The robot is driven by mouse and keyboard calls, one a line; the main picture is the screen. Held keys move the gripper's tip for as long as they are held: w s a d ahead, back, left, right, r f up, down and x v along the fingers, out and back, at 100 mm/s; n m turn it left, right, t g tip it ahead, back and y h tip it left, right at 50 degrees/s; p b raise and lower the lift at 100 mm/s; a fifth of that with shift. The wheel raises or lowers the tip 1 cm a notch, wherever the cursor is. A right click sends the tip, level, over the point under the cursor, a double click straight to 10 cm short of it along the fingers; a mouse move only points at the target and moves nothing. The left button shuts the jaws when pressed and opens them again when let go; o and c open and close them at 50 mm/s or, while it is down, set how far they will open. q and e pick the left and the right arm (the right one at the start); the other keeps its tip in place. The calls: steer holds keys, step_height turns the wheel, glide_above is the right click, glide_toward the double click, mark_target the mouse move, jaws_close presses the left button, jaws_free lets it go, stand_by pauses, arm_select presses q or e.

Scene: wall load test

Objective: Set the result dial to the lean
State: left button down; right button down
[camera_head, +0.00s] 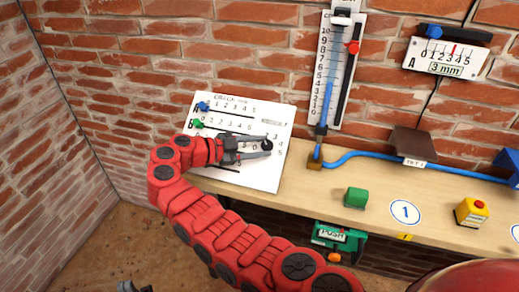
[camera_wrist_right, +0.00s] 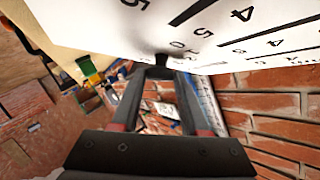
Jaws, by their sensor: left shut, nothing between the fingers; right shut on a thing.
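A white record board (camera_head: 285,115) lies on the bench against the brick wall, with several printed number rows. My right gripper (camera_head: 268,149) is shut on a black knob (camera_head: 267,143) at the board's lower right. In the right wrist view the fingers meet at the knob (camera_wrist_right: 161,61), close to the board face (camera_wrist_right: 220,30). The knob's pointer and setting cannot be told. A brown tilted plate (camera_head: 411,142) on the wall ledge has a small tag (camera_head: 414,163) seeming to read TILT and a digit, too small to be sure. My left gripper (camera_head: 132,287) is shut and empty at the bottom edge, mostly cut off.
Blue (camera_head: 202,106) and green (camera_head: 198,124) sliders sit on the board's left. A tall gauge (camera_head: 335,75) with a blue tube stands behind. A green block (camera_head: 355,197) and yellow button box (camera_head: 471,212) are on the bench. A gauge reading 3 mm (camera_head: 447,57) hangs upper right.

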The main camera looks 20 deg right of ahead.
steer(key=shift+w+m+g+y+b, duration=0.1)
steer(key=shift+m+g+y+b, duration=0.4)
steer(key=shift+m+g, duration=0.6)
stand_by(0.4)
steer(key=shift+c, duration=2.2)
jaws_free()
steer(key=shift+d, duration=0.1)
steer(key=shift+r, duration=0.1)
